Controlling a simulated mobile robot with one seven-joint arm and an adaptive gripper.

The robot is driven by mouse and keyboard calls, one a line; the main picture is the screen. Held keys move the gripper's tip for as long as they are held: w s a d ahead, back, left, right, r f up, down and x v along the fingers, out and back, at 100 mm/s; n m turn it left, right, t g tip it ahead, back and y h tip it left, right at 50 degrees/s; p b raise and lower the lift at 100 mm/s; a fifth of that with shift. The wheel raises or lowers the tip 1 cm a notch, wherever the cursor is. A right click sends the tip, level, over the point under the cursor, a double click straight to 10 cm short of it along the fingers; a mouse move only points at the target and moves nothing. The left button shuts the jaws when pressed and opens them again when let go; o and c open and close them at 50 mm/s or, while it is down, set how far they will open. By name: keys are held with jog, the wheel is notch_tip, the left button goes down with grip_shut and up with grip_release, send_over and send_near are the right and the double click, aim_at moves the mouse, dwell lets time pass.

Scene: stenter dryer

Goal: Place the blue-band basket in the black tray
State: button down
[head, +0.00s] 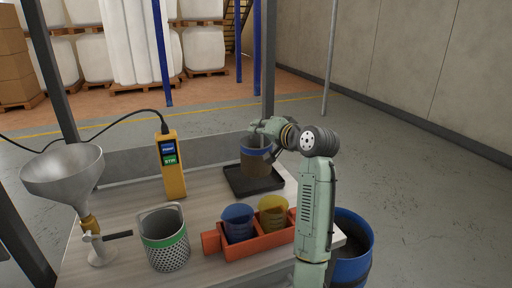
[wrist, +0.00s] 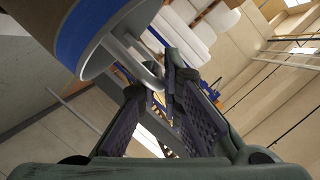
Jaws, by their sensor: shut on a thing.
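The blue-band basket (head: 256,163) is at the black tray (head: 240,187), within its outline in the head view. I cannot tell whether its base touches the tray floor. It looks about upright there. My gripper (head: 268,130) is at the basket's top. In the wrist view the basket (wrist: 75,40) fills the upper left, its blue band showing, and my gripper's fingers (wrist: 155,90) are shut on its grey handle loop. The far side of the basket is hidden.
A green-band perforated basket (head: 165,243) stands at the table's front. An orange rack (head: 262,245) holds a blue cup (head: 237,222) and a yellow cup (head: 272,214). A yellow control box (head: 172,168) stands left of the tray. A metal funnel (head: 65,175) is far left.

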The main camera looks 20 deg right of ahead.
aim_at(258, 143)
jog(key=shift+f+p, duration=0.55)
jog(key=shift+f, duration=1.75)
jog(key=shift+f, duration=0.2)
jog(key=c, duration=1.8)
grip_release()
jog(key=shift+o, duration=0.2)
jog(key=b+v, duration=0.4)
jog(key=v, duration=0.8)
jog(key=shift+r, duration=0.2)
jog(key=shift+a, duration=0.1)
